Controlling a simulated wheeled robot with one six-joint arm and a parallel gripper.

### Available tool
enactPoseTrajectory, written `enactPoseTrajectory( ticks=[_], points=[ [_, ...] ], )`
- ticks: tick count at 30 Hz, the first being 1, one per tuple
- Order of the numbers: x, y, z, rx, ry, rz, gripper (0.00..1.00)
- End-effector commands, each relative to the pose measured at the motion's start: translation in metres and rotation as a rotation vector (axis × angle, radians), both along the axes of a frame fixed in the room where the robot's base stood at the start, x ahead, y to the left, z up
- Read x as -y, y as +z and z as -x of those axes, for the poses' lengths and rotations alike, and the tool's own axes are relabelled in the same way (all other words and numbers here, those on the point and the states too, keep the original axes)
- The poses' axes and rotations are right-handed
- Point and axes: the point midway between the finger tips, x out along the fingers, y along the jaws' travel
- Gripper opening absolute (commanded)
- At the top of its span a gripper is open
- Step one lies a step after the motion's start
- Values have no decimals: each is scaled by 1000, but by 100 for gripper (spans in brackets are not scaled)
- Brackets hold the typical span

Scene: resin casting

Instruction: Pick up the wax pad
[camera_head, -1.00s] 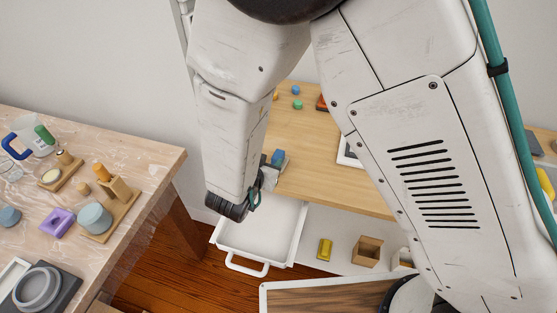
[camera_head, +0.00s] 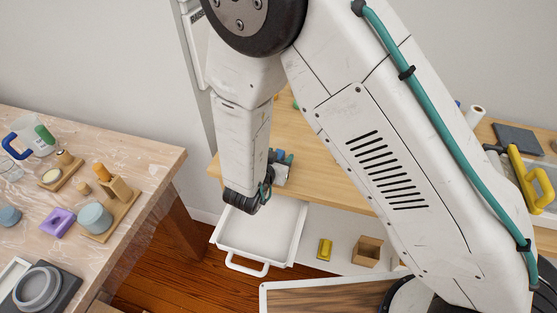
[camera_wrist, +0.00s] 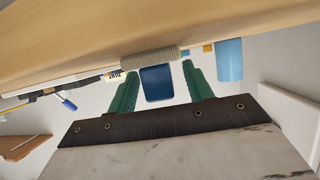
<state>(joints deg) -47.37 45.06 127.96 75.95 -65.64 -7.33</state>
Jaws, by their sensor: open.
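I cannot tell for certain which object is the wax pad. My gripper (camera_wrist: 158,92) shows two green fingers standing apart in the wrist view. A dark blue rounded pad (camera_wrist: 156,84) shows between the fingers, and a ribbed beige-grey piece (camera_wrist: 155,59) lies across the view by the fingertips. I cannot tell whether either is touched. A light blue object (camera_wrist: 229,60) is right of the fingers. In the head view my gripper is at the left end of the wooden table, above the open drawer, with its fingers partly hidden.
The wooden table (camera_head: 325,172) is partly hidden by my arm. An open, empty white drawer (camera_head: 262,232) juts out below. A yellow block (camera_head: 325,249) and a small wooden box (camera_head: 367,251) are on the low shelf. A plastic-covered workbench (camera_head: 130,165) with casting items stands left.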

Motion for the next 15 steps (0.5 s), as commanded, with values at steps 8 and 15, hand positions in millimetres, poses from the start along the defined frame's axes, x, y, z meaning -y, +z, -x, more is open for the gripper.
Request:
enactPoseTrajectory(
  ticks=[8,15],
  points=[
    [0,0,0,0,0,0,3],
    [0,0,0,0,0,0,3]
  ],
)
